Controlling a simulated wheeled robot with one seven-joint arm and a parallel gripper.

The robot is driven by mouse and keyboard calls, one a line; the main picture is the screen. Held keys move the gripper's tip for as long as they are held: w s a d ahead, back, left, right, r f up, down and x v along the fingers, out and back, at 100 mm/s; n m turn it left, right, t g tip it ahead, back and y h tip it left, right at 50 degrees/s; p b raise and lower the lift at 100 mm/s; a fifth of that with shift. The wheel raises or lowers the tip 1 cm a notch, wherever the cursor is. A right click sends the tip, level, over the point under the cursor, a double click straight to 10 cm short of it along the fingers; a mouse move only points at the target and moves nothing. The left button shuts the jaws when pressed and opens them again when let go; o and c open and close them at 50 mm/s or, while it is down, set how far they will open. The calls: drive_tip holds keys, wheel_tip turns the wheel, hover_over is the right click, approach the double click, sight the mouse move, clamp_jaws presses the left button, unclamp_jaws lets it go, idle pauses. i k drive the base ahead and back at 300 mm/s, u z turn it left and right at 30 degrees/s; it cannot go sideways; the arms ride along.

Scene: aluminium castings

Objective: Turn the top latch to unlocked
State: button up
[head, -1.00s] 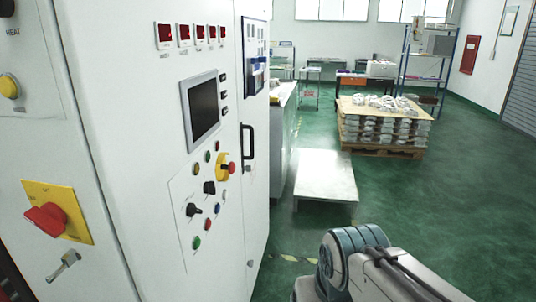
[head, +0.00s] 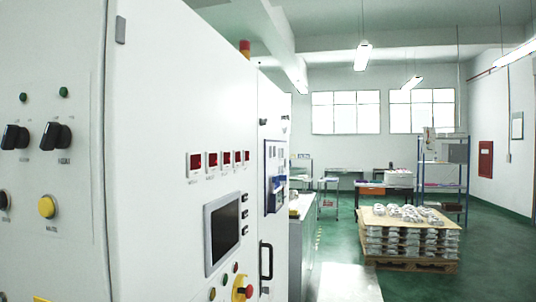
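A tall white control cabinet (head: 165,150) fills the left half of the head view. A small dark fitting (head: 285,123) sits high on the narrow far door, above the blue-framed panel; it may be the top latch, but it is too small to tell its shape or position. A grey fitting (head: 120,30) sits high on the cabinet's near edge and looks like a hinge. A black door handle (head: 266,261) shows lower on the far door. My gripper and arm are out of view.
The near face carries black rotary knobs (head: 57,136) and a yellow button (head: 46,207). A dark screen (head: 222,232) and a yellow-and-red emergency stop (head: 241,290) are on the long face. A pallet of castings (head: 408,262) stands at right on green floor, with free floor beyond.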

sight(263, 122)
drive_tip(key=z, duration=0.55)
drive_tip(key=i, duration=2.1)
drive_tip(key=u, duration=0.65)
